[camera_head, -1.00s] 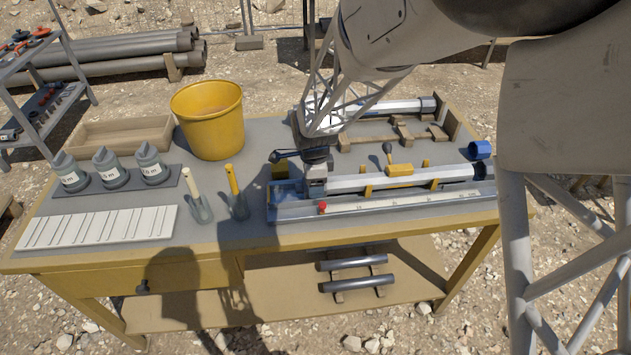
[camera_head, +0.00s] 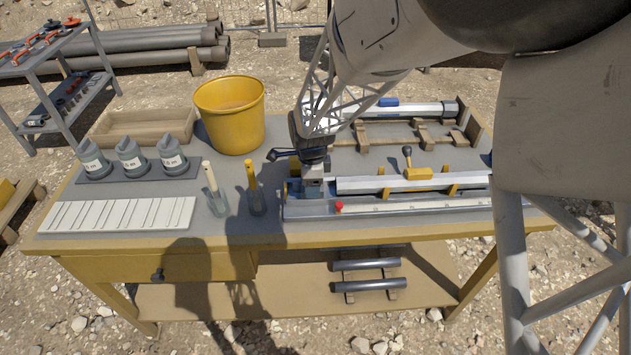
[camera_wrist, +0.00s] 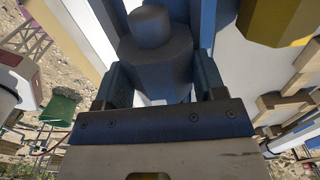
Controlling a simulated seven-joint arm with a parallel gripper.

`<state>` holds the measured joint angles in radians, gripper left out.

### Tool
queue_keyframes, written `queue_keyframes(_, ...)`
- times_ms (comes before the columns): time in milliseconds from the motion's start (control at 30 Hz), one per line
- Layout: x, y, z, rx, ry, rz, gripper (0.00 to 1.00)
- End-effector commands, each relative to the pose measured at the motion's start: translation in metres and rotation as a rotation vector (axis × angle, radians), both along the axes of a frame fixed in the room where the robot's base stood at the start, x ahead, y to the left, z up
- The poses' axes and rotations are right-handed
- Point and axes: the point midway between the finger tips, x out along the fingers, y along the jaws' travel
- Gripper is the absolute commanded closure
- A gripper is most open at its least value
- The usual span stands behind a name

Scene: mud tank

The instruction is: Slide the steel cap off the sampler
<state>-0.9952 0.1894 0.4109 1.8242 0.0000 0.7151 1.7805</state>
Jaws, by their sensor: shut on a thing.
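The sampler is a long pale hexagonal tube (camera_head: 410,184) lying level in a cradle with yellow supports on the bench. My gripper (camera_head: 313,172) is at its left end. The wrist view shows my two fingers (camera_wrist: 163,88) on either side of the steel cap (camera_wrist: 155,62), a grey-blue hexagonal piece with a round knob. The fingers are shut on it. In the head view a narrow gap shows between my gripper and the tube's left end. Whether the cap is wholly clear of the tube is hidden.
A yellow-handled tool (camera_head: 416,172) stands by the tube, and a ruled strip with a red knob (camera_head: 339,207) runs in front. A yellow bucket (camera_head: 230,120), tools in holders (camera_head: 253,190), grey weights (camera_head: 132,160) and a white slotted tray (camera_head: 120,215) are to the left. A second tube (camera_head: 420,110) lies behind.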

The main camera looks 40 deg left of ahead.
Motion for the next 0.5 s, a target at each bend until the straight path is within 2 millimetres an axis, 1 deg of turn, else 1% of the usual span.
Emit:
queue_keyframes(233, -0.0001, 0.0004, 0.0005, 0.001, -0.001, 0.0, 0.74)
queue_keyframes(267, -0.0001, 0.0004, 0.0005, 0.001, -0.001, 0.0, 0.35)
queue_keyframes(433, -0.0001, 0.0003, 0.0003, 0.0, 0.0, 0.0, 0.09)
queue_keyframes(467, -0.0001, 0.0003, 0.0003, 0.0, 0.0, 0.0, 0.06)
queue_keyframes(500, -0.0001, 0.0003, 0.0003, 0.0, 0.0, 0.0, 0.06)
